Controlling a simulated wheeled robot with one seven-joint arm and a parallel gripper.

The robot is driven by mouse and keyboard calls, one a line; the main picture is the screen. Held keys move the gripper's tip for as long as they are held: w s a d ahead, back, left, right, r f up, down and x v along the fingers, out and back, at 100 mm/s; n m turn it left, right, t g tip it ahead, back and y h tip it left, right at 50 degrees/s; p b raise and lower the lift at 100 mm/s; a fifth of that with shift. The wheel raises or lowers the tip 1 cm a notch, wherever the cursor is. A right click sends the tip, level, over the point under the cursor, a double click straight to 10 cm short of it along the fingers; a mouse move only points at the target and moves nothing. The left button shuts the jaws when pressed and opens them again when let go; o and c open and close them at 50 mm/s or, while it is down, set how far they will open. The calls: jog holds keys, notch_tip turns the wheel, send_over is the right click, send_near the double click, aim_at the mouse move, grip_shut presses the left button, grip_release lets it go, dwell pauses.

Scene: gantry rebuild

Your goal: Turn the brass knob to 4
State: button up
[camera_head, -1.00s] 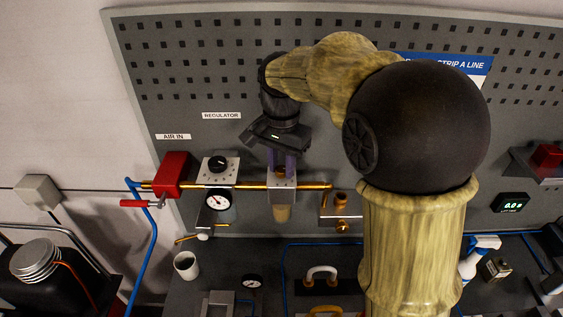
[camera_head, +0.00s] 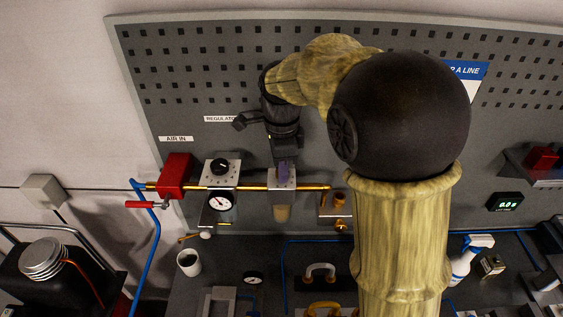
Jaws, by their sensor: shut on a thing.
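My gripper (camera_head: 284,172) points down at the top of a pale metal block (camera_head: 282,184) in the middle of the brass air line. A clear, amber-tinted bowl (camera_head: 281,213) hangs below the block.
Left of the gripper are a plate with a black knob (camera_head: 220,166), a gauge (camera_head: 220,201) and a red valve box (camera_head: 175,175). Brass fittings (camera_head: 341,224) sit to the right, close to my arm. A white cup (camera_head: 189,262) stands on the bench below.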

jog(key=shift+m+p, duration=0.75)
jog(key=shift+m, duration=1.45)
jog(key=o, duration=1)
notch_tip(320, 180, up, 17)
jog(key=b, duration=0.2)
jog(key=shift+r, duration=0.2)
